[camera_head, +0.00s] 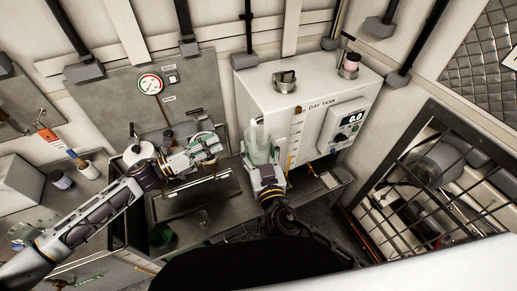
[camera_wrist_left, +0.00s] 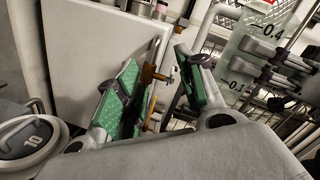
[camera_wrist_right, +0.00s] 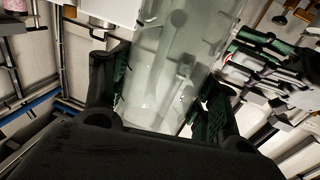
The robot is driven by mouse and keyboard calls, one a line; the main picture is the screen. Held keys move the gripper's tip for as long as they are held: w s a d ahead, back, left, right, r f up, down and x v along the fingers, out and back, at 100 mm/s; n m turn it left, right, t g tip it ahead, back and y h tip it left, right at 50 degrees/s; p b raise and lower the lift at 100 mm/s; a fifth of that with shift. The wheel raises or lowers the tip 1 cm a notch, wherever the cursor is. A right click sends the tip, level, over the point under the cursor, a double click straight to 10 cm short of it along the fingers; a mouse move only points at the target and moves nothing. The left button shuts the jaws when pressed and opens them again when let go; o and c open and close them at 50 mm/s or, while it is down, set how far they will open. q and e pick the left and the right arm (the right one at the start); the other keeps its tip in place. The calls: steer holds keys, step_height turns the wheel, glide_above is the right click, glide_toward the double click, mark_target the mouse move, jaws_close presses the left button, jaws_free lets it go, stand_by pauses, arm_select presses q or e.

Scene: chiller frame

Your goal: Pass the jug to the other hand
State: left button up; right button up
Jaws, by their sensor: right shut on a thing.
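The clear jug (camera_head: 259,142) stands roughly upright in front of the day tank in the head view. My right gripper (camera_head: 264,172) is shut on its lower part. In the right wrist view the jug (camera_wrist_right: 172,65) fills the space between the dark fingers. My left gripper (camera_head: 211,146) is to the left of the jug, apart from it and pointing toward it. Its green-padded fingers (camera_wrist_left: 160,88) are spread with nothing between them in the left wrist view. A clear surface with scale marks, apparently the jug (camera_wrist_left: 262,42), shows at the right there.
The white day tank (camera_head: 275,100) stands close behind the jug. A grey panel with a gauge (camera_head: 150,84) is behind my left arm. A metal grid frame (camera_head: 425,170) is at the right.

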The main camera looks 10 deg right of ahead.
arm_select(q)
steer(key=w+a+f+n+t+y, duration=0.1)
steer(key=a+f+n+t+y, duration=0.15)
steer(key=f+n, duration=0.65)
steer(key=w+a+f+n+t+y, duration=0.1)
steer(key=a+f+n+t+y, duration=0.2)
steer(key=f+n, duration=0.65)
steer(key=s+a+f+n+y, duration=0.3)
steer(key=s+a+f+n, duration=0.3)
steer(key=f, duration=0.5)
steer(key=s+a+f+n+y, duration=0.3)
steer(key=f+n, duration=0.5)
steer(key=f, duration=0.2)
steer(key=s+a+f+n+g+y, duration=0.2)
steer(key=s+a+f+n+g, duration=0.1)
steer(key=s+f, duration=0.55)
steer(key=s+a+f+n+g+y, duration=0.2)
steer(key=s+f+n+g, duration=0.1)
steer(key=s+f, duration=0.55)
steer(key=s+f+g, duration=0.3)
steer(key=s+f, duration=0.2)
steer(key=s, duration=0.6)
steer(key=s+d+f+n+g+y, duration=0.1)
steer(key=s+f+g, duration=0.2)
steer(key=s, duration=0.9)
steer(key=shift+f, duration=0.9)
